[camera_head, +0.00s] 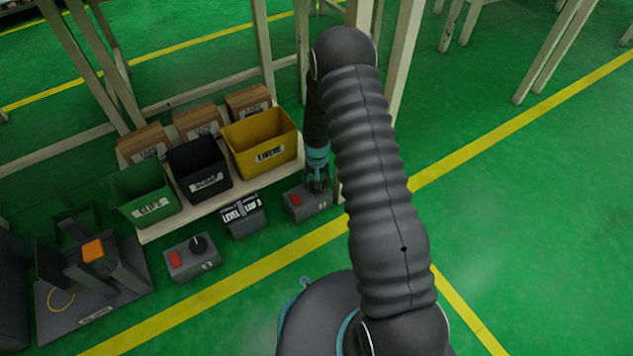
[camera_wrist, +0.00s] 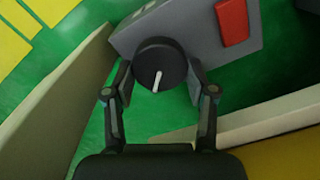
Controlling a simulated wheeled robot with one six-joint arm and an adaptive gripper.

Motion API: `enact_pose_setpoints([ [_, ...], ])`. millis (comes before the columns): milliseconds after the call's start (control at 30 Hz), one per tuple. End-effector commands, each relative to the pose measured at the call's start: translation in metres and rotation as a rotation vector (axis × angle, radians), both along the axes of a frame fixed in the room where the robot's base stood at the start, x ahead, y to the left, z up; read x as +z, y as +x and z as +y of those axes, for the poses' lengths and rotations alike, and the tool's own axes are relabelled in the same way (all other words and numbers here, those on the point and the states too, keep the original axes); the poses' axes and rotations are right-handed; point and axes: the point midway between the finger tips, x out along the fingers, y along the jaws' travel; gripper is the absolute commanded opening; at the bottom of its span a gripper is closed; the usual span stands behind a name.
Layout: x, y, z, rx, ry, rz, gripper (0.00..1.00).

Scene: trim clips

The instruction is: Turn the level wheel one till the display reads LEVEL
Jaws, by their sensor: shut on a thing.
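The wheel is a round black knob (camera_wrist: 160,62) with a white pointer line on a grey control box (camera_wrist: 192,28), in the wrist view. My gripper (camera_wrist: 160,82) is shut on this knob, one finger on each side. In the head view my gripper (camera_head: 318,184) reaches down onto the right grey box (camera_head: 309,204) and hides its knob. The small dark display (camera_head: 241,215) stands left of it with two panels. The left panel seems to read LEVEL; the right panel seems to read LOW with a small, unclear mark.
A second grey box (camera_head: 192,258) with a black knob and red button stands left of the display. Green (camera_head: 145,196), black (camera_head: 200,168) and yellow (camera_head: 261,143) bins stand on a low shelf behind. Shelf posts rise close to my arm. Green floor is open at right.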

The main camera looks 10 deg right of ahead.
Motion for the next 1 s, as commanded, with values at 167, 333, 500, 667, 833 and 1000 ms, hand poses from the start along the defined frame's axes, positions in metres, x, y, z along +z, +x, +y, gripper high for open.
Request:
enact_pose_setpoints([
  [167, -0.001, -0.001, 0.001, 0.001, 0.0, 0.002, 0.21],
  [333, -0.001, -0.001, 0.001, 0.001, 0.0, 0.002, 0.71],
  [500, 0.0, -0.001, 0.0, 0.002, 0.0, 0.001, 0.81],
  [667, 0.0, 0.0, 0.0, 0.002, 0.0, 0.001, 0.81],
  [833, 0.01, 0.0, 0.0, 0.002, 0.0, -0.001, 0.81],
  [1000, 0.037, 0.0, 0.001, 0.002, 0.0, -0.002, 0.81],
])
